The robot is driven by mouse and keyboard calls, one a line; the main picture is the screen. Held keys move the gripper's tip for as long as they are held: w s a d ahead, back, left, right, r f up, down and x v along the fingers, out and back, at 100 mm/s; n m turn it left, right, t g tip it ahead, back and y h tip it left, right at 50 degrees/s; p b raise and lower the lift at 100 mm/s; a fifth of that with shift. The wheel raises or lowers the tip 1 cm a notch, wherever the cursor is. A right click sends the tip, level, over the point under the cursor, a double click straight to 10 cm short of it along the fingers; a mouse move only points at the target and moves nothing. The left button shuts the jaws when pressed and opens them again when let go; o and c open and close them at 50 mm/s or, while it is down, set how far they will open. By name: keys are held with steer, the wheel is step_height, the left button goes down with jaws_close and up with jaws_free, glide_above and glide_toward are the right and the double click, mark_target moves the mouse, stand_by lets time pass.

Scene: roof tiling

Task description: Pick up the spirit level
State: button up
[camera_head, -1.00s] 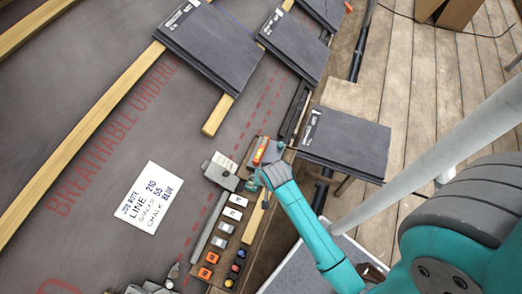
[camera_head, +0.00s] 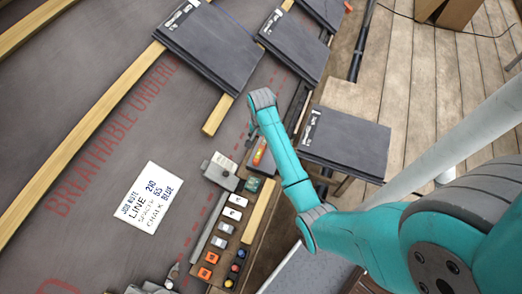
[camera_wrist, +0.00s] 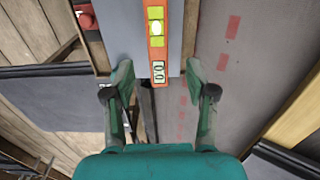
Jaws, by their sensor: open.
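The spirit level is a slim orange bar with yellow-green vials. In the head view the spirit level (camera_head: 260,152) lies near the upper end of the row of small items, partly covered by my arm. In the wrist view the spirit level (camera_wrist: 157,42) runs lengthwise from the top edge down between my fingers. My gripper (camera_wrist: 160,76) is open, with one finger on each side of the level and visible gaps to both. In the head view my gripper (camera_head: 251,134) shows small beside the level, below my bent wrist. I cannot tell its height above the level.
A grey box (camera_head: 220,171) and several small blocks sit below the level. A wooden batten (camera_head: 259,212) lies beside them. A dark slate (camera_head: 345,142) is right of my arm. A white note (camera_head: 149,197) lies on the dark underlay, which has free room.

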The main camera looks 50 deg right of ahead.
mark_target(261, 148)
steer(key=shift+s+a+f, duration=0.1)
steer(key=shift+f, duration=1.65)
steer(key=shift+s+a+f, duration=0.1)
steer(key=shift+f, duration=1.65)
jaws_close()
